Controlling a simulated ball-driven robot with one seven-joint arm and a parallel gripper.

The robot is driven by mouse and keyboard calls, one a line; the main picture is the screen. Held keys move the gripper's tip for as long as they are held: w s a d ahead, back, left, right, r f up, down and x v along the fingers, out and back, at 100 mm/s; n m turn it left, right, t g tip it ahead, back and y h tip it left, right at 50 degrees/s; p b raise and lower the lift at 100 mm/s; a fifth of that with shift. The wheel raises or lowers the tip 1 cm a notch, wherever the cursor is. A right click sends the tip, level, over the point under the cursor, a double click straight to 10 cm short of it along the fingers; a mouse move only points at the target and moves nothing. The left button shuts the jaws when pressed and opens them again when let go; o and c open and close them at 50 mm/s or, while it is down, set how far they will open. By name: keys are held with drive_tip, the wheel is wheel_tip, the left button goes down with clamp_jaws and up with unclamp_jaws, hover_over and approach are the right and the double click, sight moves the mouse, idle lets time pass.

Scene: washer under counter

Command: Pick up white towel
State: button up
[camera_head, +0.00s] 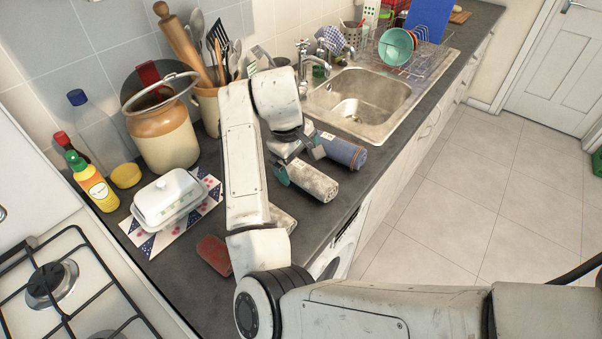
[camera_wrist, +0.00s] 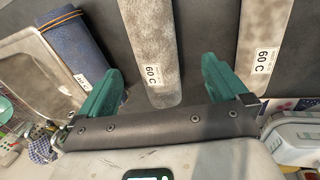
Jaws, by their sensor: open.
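Two pale rolled towels with "60 C" labels lie on the dark counter. One whitish-grey towel (camera_head: 313,181) lies under my gripper (camera_head: 299,164); in the wrist view this towel (camera_wrist: 150,40) runs between the two green fingertips (camera_wrist: 162,70). The second pale, more beige-grey towel (camera_wrist: 266,45) lies to the right in the wrist view, outside the fingers; in the head view it (camera_head: 283,219) is mostly hidden behind my arm. Which one counts as the white towel I cannot tell for sure. My gripper is open and holds nothing. Whether the fingers touch the towel is unclear.
A rolled blue towel (camera_head: 345,153) lies beside the gripper toward the sink (camera_head: 365,100); it also shows in the wrist view (camera_wrist: 72,48). A white butter dish (camera_head: 168,198), a red object (camera_head: 214,254) and a utensil pot (camera_head: 208,108) stand nearby. The counter's front edge is close.

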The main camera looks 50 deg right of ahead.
sight(302, 169)
drive_tip(key=shift+p+x, duration=0.6)
drive_tip(key=shift+x, duration=2.55)
drive_tip(key=shift+d+r, duration=0.1)
drive_tip(key=shift+d, duration=0.1)
drive_tip(key=c, duration=1.2)
